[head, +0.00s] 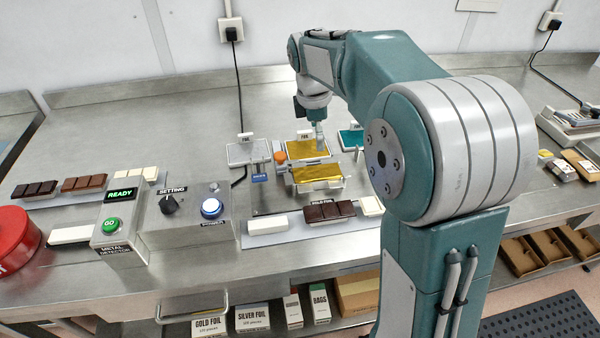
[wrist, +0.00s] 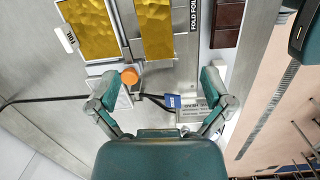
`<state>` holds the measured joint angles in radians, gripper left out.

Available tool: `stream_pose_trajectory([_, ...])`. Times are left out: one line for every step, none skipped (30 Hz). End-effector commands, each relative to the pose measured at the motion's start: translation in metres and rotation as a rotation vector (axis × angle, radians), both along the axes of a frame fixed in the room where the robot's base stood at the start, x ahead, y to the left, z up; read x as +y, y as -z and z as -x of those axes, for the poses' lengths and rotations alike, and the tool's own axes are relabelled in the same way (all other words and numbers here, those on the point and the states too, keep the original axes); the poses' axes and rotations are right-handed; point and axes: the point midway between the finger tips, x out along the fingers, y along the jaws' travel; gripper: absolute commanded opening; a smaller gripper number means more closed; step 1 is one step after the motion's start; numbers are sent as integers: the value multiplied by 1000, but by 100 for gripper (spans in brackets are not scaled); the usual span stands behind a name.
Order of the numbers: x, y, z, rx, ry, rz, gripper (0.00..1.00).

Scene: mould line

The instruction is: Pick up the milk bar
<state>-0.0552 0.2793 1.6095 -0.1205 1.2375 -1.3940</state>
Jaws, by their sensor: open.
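The milk bar (head: 84,183), a medium-brown segmented bar, lies at the left of the bench in the head view, between a darker bar (head: 35,188) and a white bar (head: 150,174). It is not in the wrist view. My gripper (head: 319,135) is over the foil station in the middle of the bench, well to the right of the milk bar. In the wrist view my gripper (wrist: 162,88) has its two fingers wide apart, with nothing between them.
Gold foil (head: 310,146) lies under my gripper, beside an orange knob (head: 280,156). A dark bar (head: 330,210) lies in front on the fold-foil strip. The metal detector box (head: 118,225) and a red round object (head: 14,242) stand near the milk bar. The bench behind is clear.

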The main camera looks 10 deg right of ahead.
Motion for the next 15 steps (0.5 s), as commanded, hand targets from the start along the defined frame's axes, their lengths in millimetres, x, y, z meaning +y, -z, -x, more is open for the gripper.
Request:
stream_pose_trajectory([0, 5, -7, 15, -33, 5, 100])
stream_pose_trajectory([0, 7, -9, 22, -51, 6, 100])
stream_pose_trajectory([-2, 9, -12, 29, -68, 6, 100])
stream_pose_trajectory([-3, 10, -12, 31, -75, 6, 100])
stream_pose_trajectory([-4, 12, -13, 34, -80, 6, 100])
stream_pose_trajectory([-5, 16, -13, 36, -84, 5, 100])
stream_pose_trajectory([-7, 20, -13, 37, -84, 4, 100])
stream_pose_trajectory([-8, 24, -13, 38, -84, 4, 100])
stream_pose_trajectory([-9, 31, -12, 39, -83, 2, 100])
stream_pose_trajectory([-9, 37, -12, 39, -83, 3, 100])
stream_pose_trajectory([-9, 42, -12, 38, -83, 4, 100])
stream_pose_trajectory([-9, 48, -12, 38, -82, 5, 100])
stream_pose_trajectory([-8, 52, -13, 36, -82, 6, 100])
stream_pose_trajectory([-7, 56, -13, 36, -82, 7, 100])
stream_pose_trajectory([-6, 60, -13, 36, -82, 8, 100])
